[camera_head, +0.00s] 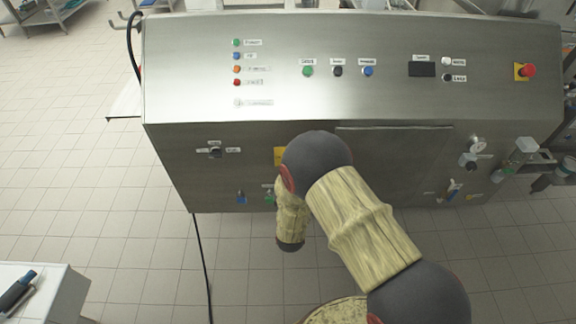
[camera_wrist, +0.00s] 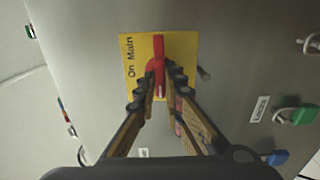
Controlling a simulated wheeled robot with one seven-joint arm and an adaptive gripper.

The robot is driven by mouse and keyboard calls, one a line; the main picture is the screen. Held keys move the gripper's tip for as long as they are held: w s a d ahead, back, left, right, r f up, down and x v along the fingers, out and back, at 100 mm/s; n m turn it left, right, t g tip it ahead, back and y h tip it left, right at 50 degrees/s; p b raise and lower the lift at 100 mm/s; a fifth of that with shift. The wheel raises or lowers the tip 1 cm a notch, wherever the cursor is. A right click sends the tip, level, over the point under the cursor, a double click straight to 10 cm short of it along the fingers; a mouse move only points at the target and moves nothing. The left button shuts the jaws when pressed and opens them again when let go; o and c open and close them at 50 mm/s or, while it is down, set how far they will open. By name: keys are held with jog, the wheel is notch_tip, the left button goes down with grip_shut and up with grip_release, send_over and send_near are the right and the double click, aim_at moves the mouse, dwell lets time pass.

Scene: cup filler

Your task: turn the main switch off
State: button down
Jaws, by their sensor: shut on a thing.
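The main switch is a red handle (camera_wrist: 158,52) on a yellow plate (camera_wrist: 187,45) marked "On Main" in the wrist view. The handle lies along the picture's vertical, parallel to the line of the lettering. My gripper (camera_wrist: 161,82) has a fingertip on each side of the handle and is shut on it. Part of the handle between the fingers is covered. In the head view only an edge of the yellow plate (camera_head: 279,156) shows beside my arm, which hides the handle and my fingers.
The steel machine (camera_head: 400,30) carries buttons on its sloped top and a red emergency stop (camera_head: 528,70) at the right. A black switch (camera_head: 215,152) sits left on the front. In the wrist view, a green valve handle (camera_wrist: 303,115) and a blue one (camera_wrist: 277,157) are at the right.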

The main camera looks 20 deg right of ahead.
dwell(0.3)
jog(key=c, duration=1.9)
grip_release()
jog(key=shift+s, duration=0.1)
jog(key=v, duration=1.2)
jog(key=shift+f, duration=0.15)
